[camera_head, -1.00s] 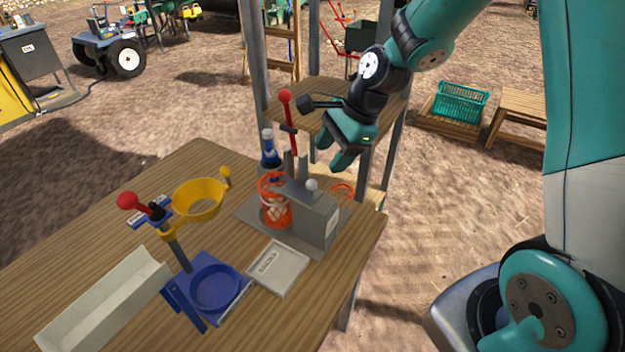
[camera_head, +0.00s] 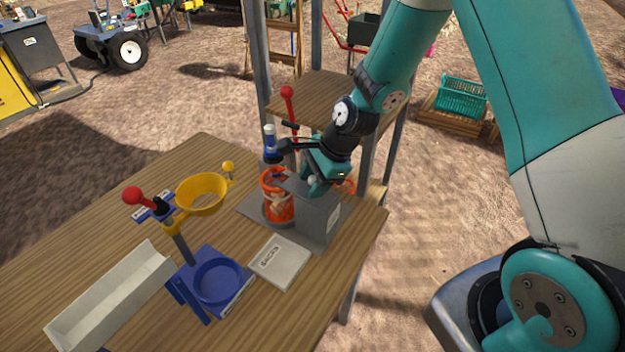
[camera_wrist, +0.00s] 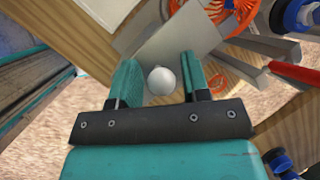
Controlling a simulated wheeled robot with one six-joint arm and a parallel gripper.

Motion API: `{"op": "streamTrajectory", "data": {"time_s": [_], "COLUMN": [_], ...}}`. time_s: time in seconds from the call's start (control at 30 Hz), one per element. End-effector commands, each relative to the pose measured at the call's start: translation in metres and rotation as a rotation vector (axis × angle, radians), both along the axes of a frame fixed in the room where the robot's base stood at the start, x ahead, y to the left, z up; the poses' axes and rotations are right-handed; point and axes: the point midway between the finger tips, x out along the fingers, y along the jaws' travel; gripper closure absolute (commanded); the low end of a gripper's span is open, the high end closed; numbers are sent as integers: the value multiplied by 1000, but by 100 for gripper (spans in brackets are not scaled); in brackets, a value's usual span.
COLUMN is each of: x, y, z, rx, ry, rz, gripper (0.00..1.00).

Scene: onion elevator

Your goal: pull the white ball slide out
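The white ball (camera_wrist: 162,80) is the knob on top of the grey box (camera_head: 322,212) of the elevator device. It also shows in the head view (camera_head: 312,181), partly covered by my gripper. My gripper (camera_wrist: 165,74) points down at it, with one teal finger on each side of the ball. The fingers are apart and a gap shows between the ball and at least the right finger. In the head view my gripper (camera_head: 313,184) is right over the box. An orange cage (camera_head: 277,197) stands left of the box.
A red-knobbed lever (camera_head: 287,92) and a blue-topped post (camera_head: 269,140) rise behind the box. A flat grey plate (camera_head: 280,262) lies in front. A yellow ring (camera_head: 201,195), blue holder (camera_head: 217,280) and white trough (camera_head: 110,297) stand to the left on the wooden table.

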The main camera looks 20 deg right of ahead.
Motion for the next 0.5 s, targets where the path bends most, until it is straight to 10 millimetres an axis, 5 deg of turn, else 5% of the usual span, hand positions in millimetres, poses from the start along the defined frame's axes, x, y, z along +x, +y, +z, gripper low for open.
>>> {"op": "streamTrajectory", "data": {"time_s": [0.03,0.17,0.5], "x": [0,0,-10], "y": [0,0,-7], "z": [0,0,0], "rx": [0,0,1], "ry": [0,0,2], "rz": [0,0,-1], "gripper": [69,97,97]}}
